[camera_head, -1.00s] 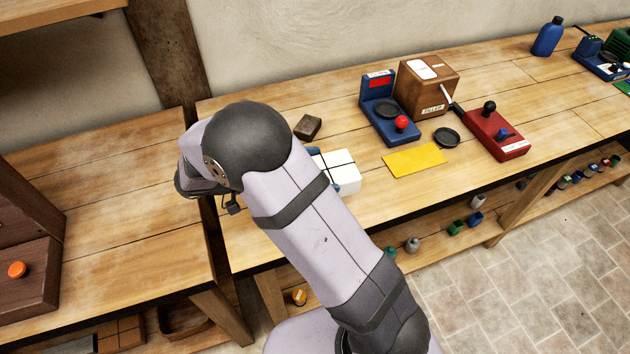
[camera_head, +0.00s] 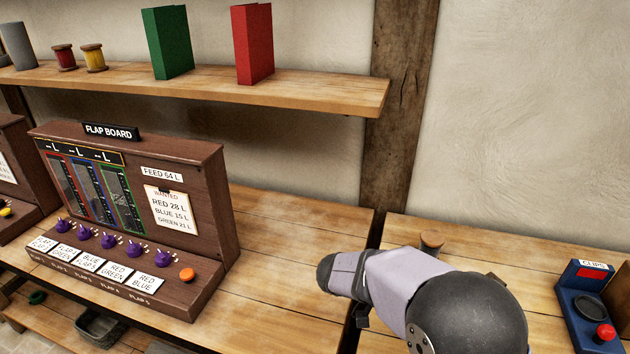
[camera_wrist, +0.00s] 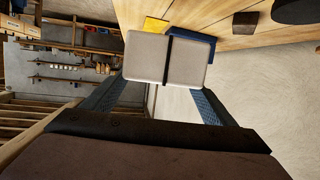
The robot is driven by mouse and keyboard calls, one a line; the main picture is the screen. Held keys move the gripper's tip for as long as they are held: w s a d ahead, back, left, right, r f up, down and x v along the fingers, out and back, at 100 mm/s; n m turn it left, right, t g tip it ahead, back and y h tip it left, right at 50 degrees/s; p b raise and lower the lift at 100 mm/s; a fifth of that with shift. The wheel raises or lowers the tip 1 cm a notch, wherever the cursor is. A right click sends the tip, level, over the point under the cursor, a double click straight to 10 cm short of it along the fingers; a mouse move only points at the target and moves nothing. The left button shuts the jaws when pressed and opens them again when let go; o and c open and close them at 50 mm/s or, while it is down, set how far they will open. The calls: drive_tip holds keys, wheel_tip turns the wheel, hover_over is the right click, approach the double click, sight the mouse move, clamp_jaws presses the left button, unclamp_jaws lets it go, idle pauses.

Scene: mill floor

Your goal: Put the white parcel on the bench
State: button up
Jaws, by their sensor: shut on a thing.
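The white parcel (camera_wrist: 150,58), a pale box with a black band, is between the two blue-padded fingers of my gripper (camera_wrist: 163,88) in the wrist view. The gripper is shut on it. The parcel looks clear of the wooden bench top (camera_wrist: 228,42) beyond it. In the head view my arm crosses the gap between the left bench (camera_head: 300,250) and the right bench (camera_head: 520,248). The parcel and my fingers are hidden there.
The flap board (camera_head: 130,165), with purple knobs and an orange button (camera_head: 187,275), stands on the left bench. A shelf (camera_head: 300,97) and wooden post (camera_head: 402,110) are behind. A blue clips device (camera_head: 590,305) stands at right. Bare bench lies right of the board.

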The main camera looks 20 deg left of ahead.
drive_tip(key=w+r+n+t, duration=0.1)
drive_tip(key=w+a+r+n+t, duration=0.1)
drive_tip(key=w+r+t+y, duration=0.1)
drive_tip(key=r, duration=0.1)
drive_tip(key=shift+w+a+n+t, duration=0.25)
drive_tip(key=shift+w+n+t, duration=0.05)
drive_tip(key=shift+w+n, duration=0.1)
drive_tip(key=w+a+r+n+t+y, duration=0.6)
drive_tip(key=w+a+n+t+y, duration=0.15)
drive_tip(key=a, duration=0.35)
drive_tip(key=w+a+n+y, duration=0.2)
drive_tip(key=a+n+y, duration=0.55)
drive_tip(key=a, duration=0.45)
drive_tip(key=s+a+f+n+g+y, duration=0.4)
drive_tip(key=s+a+f+n+y, duration=0.3)
drive_tip(key=a+f, duration=0.5)
drive_tip(key=s+a+y, duration=0.2)
drive_tip(key=s, duration=0.1)
drive_tip(key=shift+n, duration=0.4)
drive_tip(key=shift+f, duration=0.1)
drive_tip(key=shift+a, duration=0.1)
